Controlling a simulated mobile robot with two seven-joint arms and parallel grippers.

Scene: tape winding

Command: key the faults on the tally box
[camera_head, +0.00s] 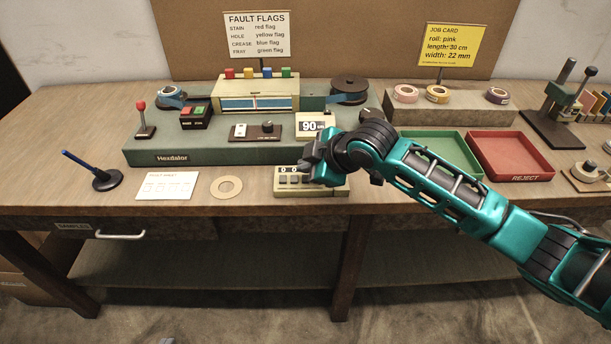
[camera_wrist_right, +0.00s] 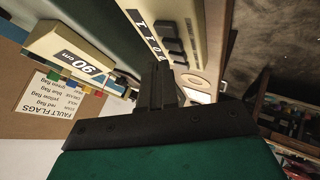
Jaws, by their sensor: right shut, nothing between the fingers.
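The tally box (camera_head: 310,191) is a small cream box at the front of the bench, with a row of dark keys and digit windows. My right gripper (camera_head: 311,163) is shut and empty, over the box's top; it hides some digits and keys. In the right wrist view the box (camera_wrist_right: 193,14) lies beyond the shut fingers (camera_wrist_right: 155,72), its dark keys beside them. Contact with a key cannot be told. The fault sheet (camera_head: 167,186) lies on the bench to the left. The fault flags sign (camera_head: 257,35) pairs stain with red, hole yellow, crease blue, fray green.
The green Hexdalor machine (camera_head: 215,155) stands behind the box, with coloured flags on its cream housing and a display reading 90 (camera_head: 310,126). Green (camera_head: 439,136) and red (camera_head: 510,155) trays stand to the right.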

